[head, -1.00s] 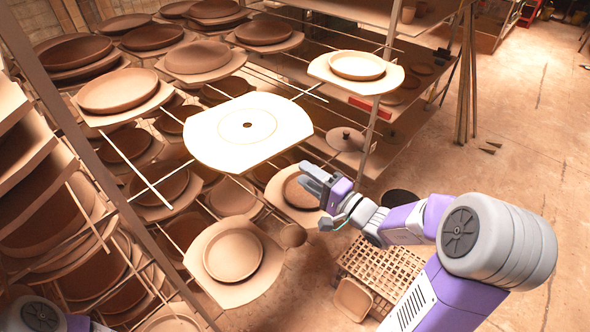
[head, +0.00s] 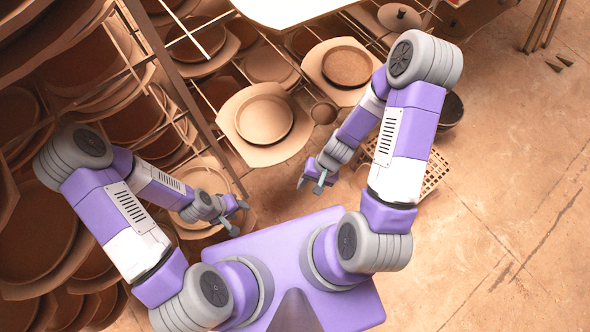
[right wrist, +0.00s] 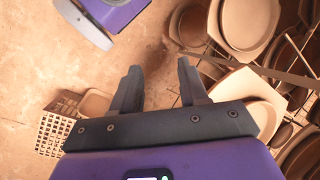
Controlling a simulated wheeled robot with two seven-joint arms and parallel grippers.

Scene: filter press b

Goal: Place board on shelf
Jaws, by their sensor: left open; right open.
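A bright white board (head: 300,8) is cut off by the top edge of the head view, lying on the rack's rods. A wooden shelf rack (head: 205,110) fills the left and middle, holding several boards with round plates on them. One such board with a plate (head: 264,120) lies nearest my grippers. My left gripper (head: 238,216) is open and empty, low at the rack's front. My right gripper (head: 311,184) is open and empty over the floor, in front of the rack. In the right wrist view its two fingers (right wrist: 158,80) stand apart with only floor between them.
A latticed crate (head: 432,170) and a dark round bowl (head: 450,110) stand on the floor behind my right arm. The crate also shows in the right wrist view (right wrist: 55,134). Rack rods and plate edges are close to my left arm. Floor on the right is open.

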